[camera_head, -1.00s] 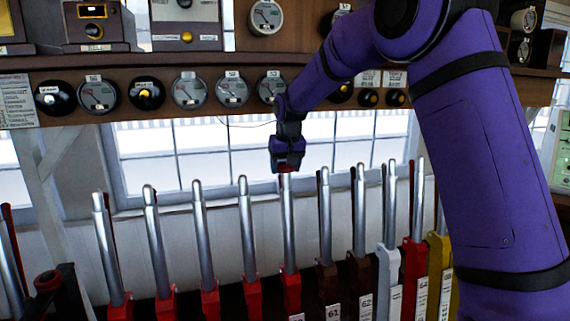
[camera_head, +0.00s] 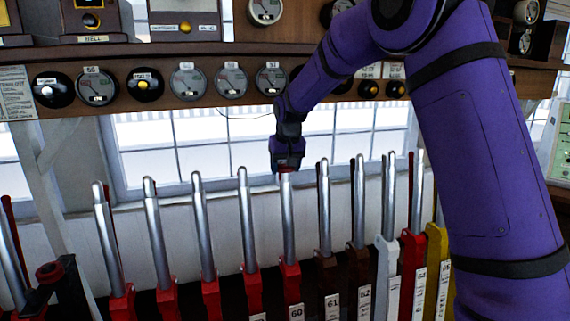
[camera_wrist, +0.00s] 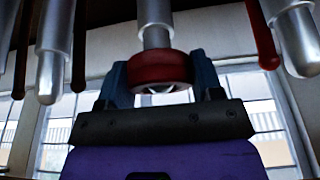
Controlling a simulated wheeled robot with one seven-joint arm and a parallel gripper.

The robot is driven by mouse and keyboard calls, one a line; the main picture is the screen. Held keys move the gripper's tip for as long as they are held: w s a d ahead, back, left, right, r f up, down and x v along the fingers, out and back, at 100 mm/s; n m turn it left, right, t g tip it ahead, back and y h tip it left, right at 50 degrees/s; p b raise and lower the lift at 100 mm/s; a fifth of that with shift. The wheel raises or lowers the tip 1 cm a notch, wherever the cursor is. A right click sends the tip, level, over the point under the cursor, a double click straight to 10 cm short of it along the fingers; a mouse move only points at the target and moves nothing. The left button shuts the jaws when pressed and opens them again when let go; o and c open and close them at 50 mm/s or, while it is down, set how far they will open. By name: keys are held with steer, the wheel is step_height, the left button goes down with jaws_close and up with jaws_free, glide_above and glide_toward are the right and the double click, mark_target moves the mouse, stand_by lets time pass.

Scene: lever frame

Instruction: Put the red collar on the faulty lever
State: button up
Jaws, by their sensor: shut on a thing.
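The red collar (camera_wrist: 158,69) sits between the two blue fingers of my gripper (camera_wrist: 163,80) in the wrist view. My gripper is shut on it. The end of a silver lever (camera_wrist: 155,36) enters the collar, and a pale tip shows in its opening, so the collar appears to be around the lever's top end. In the head view my gripper (camera_head: 287,167) is at the top of a lever (camera_head: 288,220) with a red base, above the plate marked 60. Only a sliver of red shows there. I see no mark telling which lever is faulty.
Several silver levers (camera_head: 248,220) stand close on both sides, with red, brown, white and yellow bases. A dark stand with a red ring-like top (camera_head: 49,272) is at lower left. A shelf with dials (camera_head: 187,82) runs behind, above the windows.

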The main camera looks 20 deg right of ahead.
steer(key=shift+s+f, duration=0.1)
steer(key=shift+f, duration=0.55)
steer(key=o, duration=1.1)
steer(key=shift+v, duration=4.55)
